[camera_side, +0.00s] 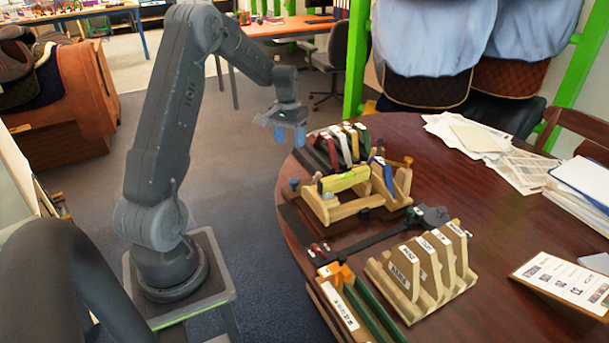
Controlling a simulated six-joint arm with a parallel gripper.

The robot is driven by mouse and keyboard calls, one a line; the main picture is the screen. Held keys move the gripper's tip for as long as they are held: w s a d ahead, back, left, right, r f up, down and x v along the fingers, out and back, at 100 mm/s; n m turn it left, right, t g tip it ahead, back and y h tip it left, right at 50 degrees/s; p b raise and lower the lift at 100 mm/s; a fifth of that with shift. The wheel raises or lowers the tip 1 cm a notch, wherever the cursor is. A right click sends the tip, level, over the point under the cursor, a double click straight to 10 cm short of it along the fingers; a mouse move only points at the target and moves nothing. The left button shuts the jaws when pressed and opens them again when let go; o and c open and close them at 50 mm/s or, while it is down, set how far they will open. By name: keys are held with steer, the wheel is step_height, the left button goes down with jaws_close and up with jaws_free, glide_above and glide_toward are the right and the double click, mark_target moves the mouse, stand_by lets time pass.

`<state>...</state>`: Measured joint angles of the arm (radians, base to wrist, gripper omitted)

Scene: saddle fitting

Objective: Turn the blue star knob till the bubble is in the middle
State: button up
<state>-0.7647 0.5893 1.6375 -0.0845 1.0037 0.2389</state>
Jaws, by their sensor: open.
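A small blue knob (294,184) shows at the left end of a wooden fixture (345,209) on the round table; its star shape is too small to make out. A yellow-green level (345,180) lies across the fixture. Its bubble is too small to read, so I cannot tell where it sits. My gripper (290,136) points down with its blue fingertips apart. It is open and empty, above and slightly behind the blue knob in the picture, touching nothing that I can see.
A rack of coloured boards (345,145) stands behind the fixture. A wooden slotted rack (424,270) and a dark bar (370,240) lie in front. Papers (490,150) cover the table's far right. The table's left edge is close to the knob.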

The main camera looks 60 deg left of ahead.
mark_target(294, 179)
steer(key=a+n+h, duration=0.3)
steer(key=a+n, duration=0.1)
steer(key=n, duration=0.8)
steer(key=shift+n+t, duration=0.3)
steer(key=x, duration=1.4)
steer(key=shift+s+d+f, duration=0.15)
steer(key=shift+s, duration=0.05)
